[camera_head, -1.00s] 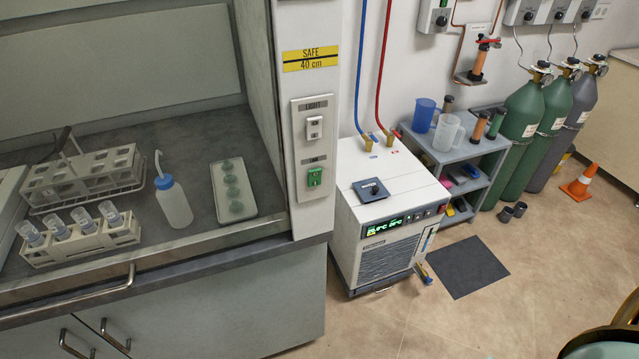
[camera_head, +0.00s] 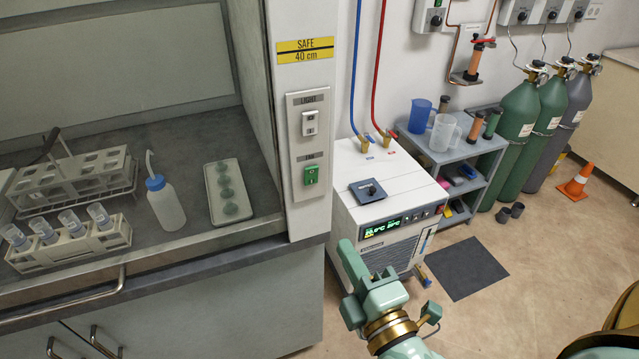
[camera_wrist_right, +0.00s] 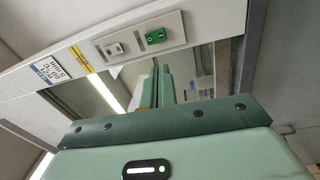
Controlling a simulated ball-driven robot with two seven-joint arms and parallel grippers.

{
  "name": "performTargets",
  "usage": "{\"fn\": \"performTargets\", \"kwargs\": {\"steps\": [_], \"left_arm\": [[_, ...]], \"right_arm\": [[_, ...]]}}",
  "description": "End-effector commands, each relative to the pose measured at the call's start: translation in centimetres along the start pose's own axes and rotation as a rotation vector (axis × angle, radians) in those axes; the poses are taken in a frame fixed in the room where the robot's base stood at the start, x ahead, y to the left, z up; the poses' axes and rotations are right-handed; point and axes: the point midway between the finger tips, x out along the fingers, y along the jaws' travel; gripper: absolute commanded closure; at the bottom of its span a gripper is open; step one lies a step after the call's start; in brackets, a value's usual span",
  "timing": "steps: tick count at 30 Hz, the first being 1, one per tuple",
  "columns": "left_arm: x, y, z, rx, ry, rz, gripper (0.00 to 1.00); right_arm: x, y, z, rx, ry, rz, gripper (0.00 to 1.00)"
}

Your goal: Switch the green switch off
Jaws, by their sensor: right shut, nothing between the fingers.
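The green switch (camera_head: 311,175) sits on the lower part of a pale switch plate on the fume hood's side post, under a small dark label. It also shows in the right wrist view (camera_wrist_right: 156,36), upper middle. A white switch (camera_head: 309,123) marked LIGHT is above it on the same plate. My right gripper (camera_head: 346,246) is in front of the white chiller, below and to the right of the green switch and apart from it. Its fingers are shut and empty; they also show in the right wrist view (camera_wrist_right: 160,85). My left gripper is not in view.
The hood's worktop holds tube racks (camera_head: 72,240), a wash bottle (camera_head: 164,203) and a tray (camera_head: 228,192). The white chiller (camera_head: 372,178) stands right of the post, with red and blue hoses. A grey cart (camera_head: 462,152) and gas cylinders (camera_head: 522,125) are further right.

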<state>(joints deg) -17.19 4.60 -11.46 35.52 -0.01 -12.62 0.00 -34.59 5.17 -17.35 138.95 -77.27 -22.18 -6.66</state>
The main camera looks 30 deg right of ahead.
Motion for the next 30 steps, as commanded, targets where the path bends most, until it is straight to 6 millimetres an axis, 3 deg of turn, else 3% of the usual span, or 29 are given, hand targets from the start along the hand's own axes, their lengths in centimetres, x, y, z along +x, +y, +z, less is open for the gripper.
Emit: {"fn": "performTargets", "kwargs": {"steps": [3,17,23,30], "left_arm": [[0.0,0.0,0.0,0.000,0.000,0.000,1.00],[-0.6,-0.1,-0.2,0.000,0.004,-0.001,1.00],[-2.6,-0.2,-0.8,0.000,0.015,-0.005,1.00],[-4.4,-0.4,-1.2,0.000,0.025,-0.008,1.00]], "right_arm": [[0.0,1.6,0.3,-0.060,-0.016,0.042,1.00],[0.7,1.7,0.4,-0.080,-0.021,0.043,1.00],[3.9,2.2,0.4,-0.080,-0.021,0.046,1.00],[9.1,2.2,0.6,-0.081,-0.021,0.044,1.00]]}}
